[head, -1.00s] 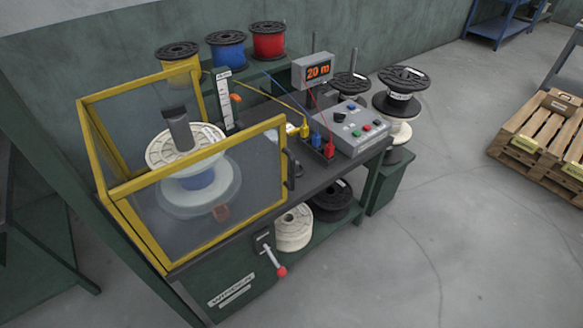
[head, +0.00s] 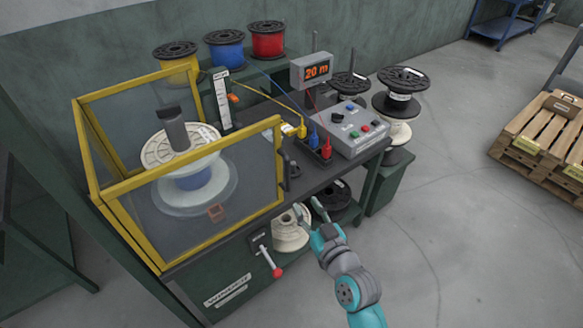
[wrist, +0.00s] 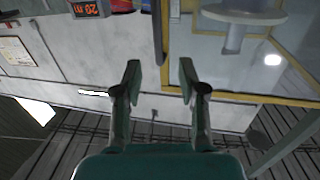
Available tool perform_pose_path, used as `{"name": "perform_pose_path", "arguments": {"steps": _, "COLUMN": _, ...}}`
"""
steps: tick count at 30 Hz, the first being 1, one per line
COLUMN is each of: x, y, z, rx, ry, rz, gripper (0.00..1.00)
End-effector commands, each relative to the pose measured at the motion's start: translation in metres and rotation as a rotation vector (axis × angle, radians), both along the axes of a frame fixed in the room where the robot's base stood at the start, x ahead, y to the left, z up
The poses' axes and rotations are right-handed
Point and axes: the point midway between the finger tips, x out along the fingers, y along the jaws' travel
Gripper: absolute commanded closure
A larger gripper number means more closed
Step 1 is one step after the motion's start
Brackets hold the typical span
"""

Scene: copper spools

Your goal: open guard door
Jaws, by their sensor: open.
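The guard door (head: 200,158) is the yellow-framed clear front panel of the winder's guard. It looks shut. Its dark upright handle (head: 284,165) is at the panel's right edge. A white spool (head: 157,152) shows behind the panel. My gripper (head: 309,208) is low in front of the bench, right of the door and below the handle, with nothing between its fingers. In the wrist view my gripper (wrist: 160,78) is open, and a dark bar, probably the handle (wrist: 158,35), lies beyond the gap between the fingers, apart from them.
A lever with a red knob (head: 276,271) juts from the bench front, left of my gripper. White (head: 289,236) and black spools sit on the lower shelf behind my gripper. A control box (head: 354,130) and coloured clamps stand right of the door.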

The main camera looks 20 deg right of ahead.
Motion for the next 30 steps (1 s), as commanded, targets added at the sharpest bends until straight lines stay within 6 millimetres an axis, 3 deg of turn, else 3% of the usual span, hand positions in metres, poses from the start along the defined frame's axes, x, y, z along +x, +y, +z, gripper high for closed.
{"name": "perform_pose_path", "arguments": {"steps": 3, "x": 0.021, "y": 0.000, "z": 0.015, "rx": -0.006, "ry": -0.019, "rz": 0.016, "gripper": 0.59}}
{"name": "perform_pose_path", "arguments": {"steps": 7, "x": 0.030, "y": 0.000, "z": 0.022, "rx": -0.008, "ry": -0.026, "rz": 0.025, "gripper": 0.59}}
{"name": "perform_pose_path", "arguments": {"steps": 14, "x": 0.050, "y": 0.002, "z": 0.022, "rx": -0.010, "ry": -0.027, "rz": 0.026, "gripper": 0.59}}
{"name": "perform_pose_path", "arguments": {"steps": 24, "x": 0.107, "y": 0.009, "z": 0.022, "rx": -0.010, "ry": -0.026, "rz": 0.026, "gripper": 0.59}}
{"name": "perform_pose_path", "arguments": {"steps": 30, "x": 0.129, "y": 0.012, "z": 0.022, "rx": -0.009, "ry": -0.027, "rz": 0.025, "gripper": 0.59}}
